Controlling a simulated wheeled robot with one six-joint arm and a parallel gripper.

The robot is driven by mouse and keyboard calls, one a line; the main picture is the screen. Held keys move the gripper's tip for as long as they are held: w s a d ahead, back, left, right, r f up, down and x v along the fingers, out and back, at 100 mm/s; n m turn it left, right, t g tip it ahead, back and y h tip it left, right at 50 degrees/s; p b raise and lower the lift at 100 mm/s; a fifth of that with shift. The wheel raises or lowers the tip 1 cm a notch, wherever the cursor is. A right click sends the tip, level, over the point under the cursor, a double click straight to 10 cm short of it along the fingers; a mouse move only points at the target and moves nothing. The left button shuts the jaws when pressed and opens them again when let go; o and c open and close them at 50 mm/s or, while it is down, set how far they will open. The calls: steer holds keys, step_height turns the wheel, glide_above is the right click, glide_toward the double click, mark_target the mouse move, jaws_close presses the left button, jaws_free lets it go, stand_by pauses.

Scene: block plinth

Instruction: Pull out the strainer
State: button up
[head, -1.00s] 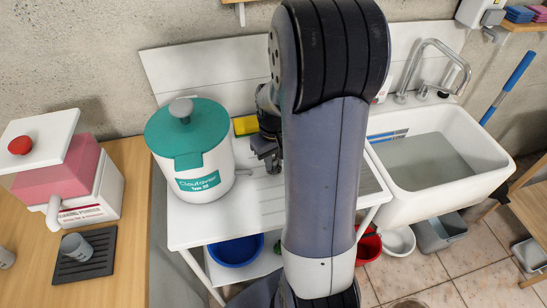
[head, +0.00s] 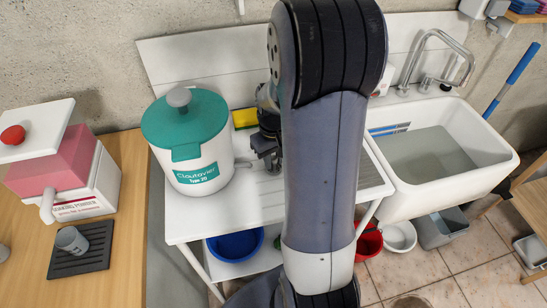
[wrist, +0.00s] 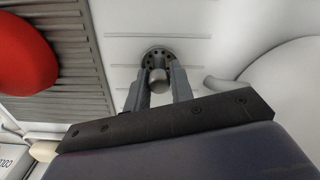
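The strainer (wrist: 158,54) shows in the wrist view as a small dark round disc with a ring of holes. It is set in a white grooved surface, and a grey knob (wrist: 157,82) stands up from it. My gripper (wrist: 159,72) has one finger on each side of the knob. The gaps beside the knob are too small to tell whether the fingers touch it. In the head view my gripper (head: 272,160) is low over the white draining board (head: 258,200), partly behind my arm. The strainer is hidden there.
A white pot with a teal lid (head: 187,125) stands close left of my gripper. A yellow sponge (head: 245,118) lies behind it. The sink (head: 435,160) holds water at the right. A blue basin (head: 235,246) sits below the board.

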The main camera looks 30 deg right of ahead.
steer(key=o, duration=0.4)
steer(key=shift+o, duration=0.2)
step_height(320, 180, up, 11)
steer(key=shift+f, duration=0.1)
stand_by(0.4)
step_height(320, 180, down, 10)
steer(key=shift+f, duration=0.2)
steer(key=shift+p, duration=0.3)
steer(key=shift+r+p, duration=0.45)
steer(key=shift+r, duration=0.25)
